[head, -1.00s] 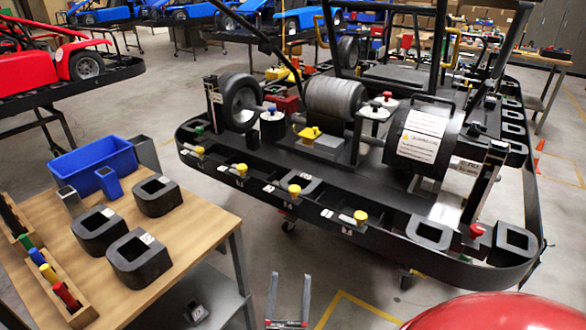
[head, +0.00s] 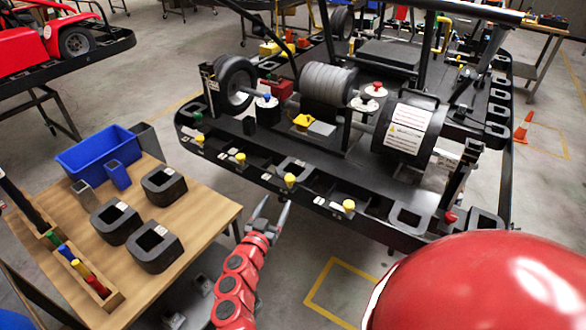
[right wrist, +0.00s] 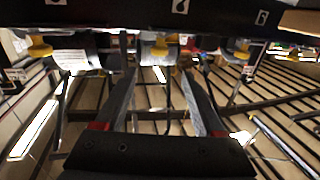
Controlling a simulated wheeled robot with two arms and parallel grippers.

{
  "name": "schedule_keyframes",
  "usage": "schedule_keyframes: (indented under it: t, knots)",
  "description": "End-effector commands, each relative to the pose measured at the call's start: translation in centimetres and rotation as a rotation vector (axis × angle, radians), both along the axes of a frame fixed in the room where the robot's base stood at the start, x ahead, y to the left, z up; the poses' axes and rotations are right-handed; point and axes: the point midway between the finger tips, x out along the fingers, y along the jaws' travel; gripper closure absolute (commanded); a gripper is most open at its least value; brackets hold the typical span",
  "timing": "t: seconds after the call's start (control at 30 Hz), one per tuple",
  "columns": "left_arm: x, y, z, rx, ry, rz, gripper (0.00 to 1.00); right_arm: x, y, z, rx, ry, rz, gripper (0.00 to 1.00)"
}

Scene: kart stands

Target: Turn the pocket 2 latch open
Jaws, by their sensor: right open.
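Several yellow latches line the near rail of the black kart stand (head: 265,178). In the right wrist view, the pocket 2 latch (right wrist: 160,50) is the yellow one just below the label "2" (right wrist: 181,5). Labels are too small to read in the head view, but my right gripper (head: 274,206) points up toward the yellow latch (head: 290,180) there. My right gripper is open and empty, just short of the rail. In the right wrist view its fingers (right wrist: 156,62) straddle the line to the latch, apparently without touching it. My left gripper is out of view.
A wooden table (head: 205,205) stands left of my right arm, with black blocks (head: 153,247), a blue bin (head: 100,155) and a rack of coloured pegs (head: 85,275). Other yellow latches (right wrist: 40,48) flank the middle one. Floor in front of the stand is open.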

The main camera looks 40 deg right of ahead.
Motion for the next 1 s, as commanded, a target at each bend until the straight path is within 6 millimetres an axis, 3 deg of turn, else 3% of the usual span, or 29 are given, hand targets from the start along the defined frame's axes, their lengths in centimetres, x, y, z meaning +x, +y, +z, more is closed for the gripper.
schedule_keyframes:
  t: [0.3,0.57,1.0]
  knots:
    - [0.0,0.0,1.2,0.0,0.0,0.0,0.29,4.4,-6.3,0.5,-0.006,-0.004,-0.002,0.29]
    - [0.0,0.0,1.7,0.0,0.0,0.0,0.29,7.0,-10.0,0.4,-0.007,-0.002,-0.001,0.29]
    - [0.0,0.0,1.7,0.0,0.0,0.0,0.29,8.7,-12.3,0.1,-0.002,-0.002,-0.003,0.29]
